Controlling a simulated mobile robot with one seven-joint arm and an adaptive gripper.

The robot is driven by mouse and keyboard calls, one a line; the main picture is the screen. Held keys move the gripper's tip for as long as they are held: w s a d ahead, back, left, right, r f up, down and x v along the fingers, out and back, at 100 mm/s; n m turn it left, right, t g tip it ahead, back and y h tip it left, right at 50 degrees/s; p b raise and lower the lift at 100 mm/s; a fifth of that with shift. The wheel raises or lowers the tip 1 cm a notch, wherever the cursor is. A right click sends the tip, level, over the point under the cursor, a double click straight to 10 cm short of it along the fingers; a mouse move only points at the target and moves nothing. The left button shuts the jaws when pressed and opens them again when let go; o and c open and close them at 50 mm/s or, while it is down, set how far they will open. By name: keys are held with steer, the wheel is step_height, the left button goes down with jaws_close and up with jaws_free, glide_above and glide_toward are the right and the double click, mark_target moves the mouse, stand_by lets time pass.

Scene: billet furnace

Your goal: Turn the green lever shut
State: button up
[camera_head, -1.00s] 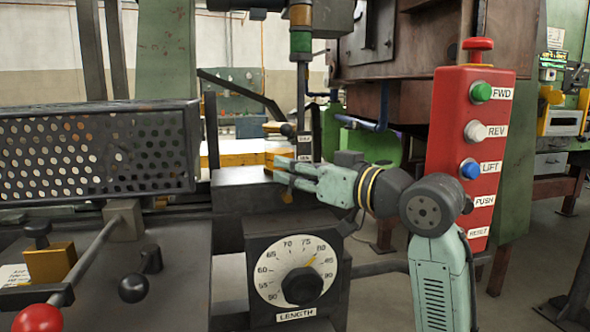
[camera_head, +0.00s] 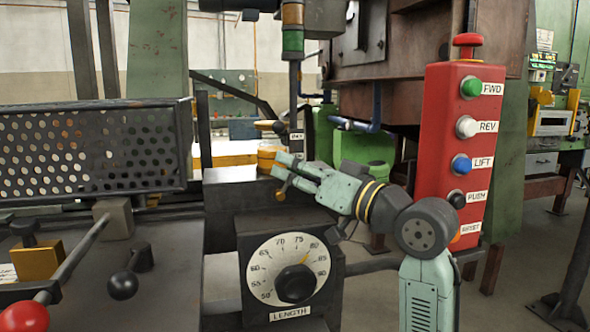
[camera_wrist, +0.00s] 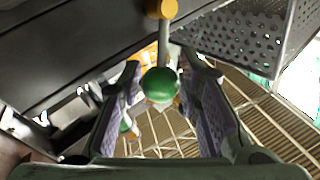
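The green lever shows in the wrist view as a green ball knob (camera_wrist: 160,86) on a pale rod, which runs up to a yellow-orange round hub (camera_wrist: 161,9). My gripper (camera_wrist: 162,70) is open, its two padded fingers on either side of the green knob, with visible gaps to both. In the head view my gripper (camera_head: 284,171) reaches left above the length dial, by yellow parts (camera_head: 268,157). I cannot make out the green knob in the head view.
A black box with the LENGTH dial (camera_head: 266,268) stands below my gripper. A red button box (camera_head: 443,145) stands to its right. A perforated guard (camera_head: 90,150), a red-knobbed lever (camera_head: 25,316) and a black-knobbed lever (camera_head: 123,286) are at the left.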

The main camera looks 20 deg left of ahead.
steer(key=shift+o, duration=1.3)
steer(key=shift+d, duration=0.1)
steer(key=v, duration=1.2)
steer(key=shift+r, duration=0.1)
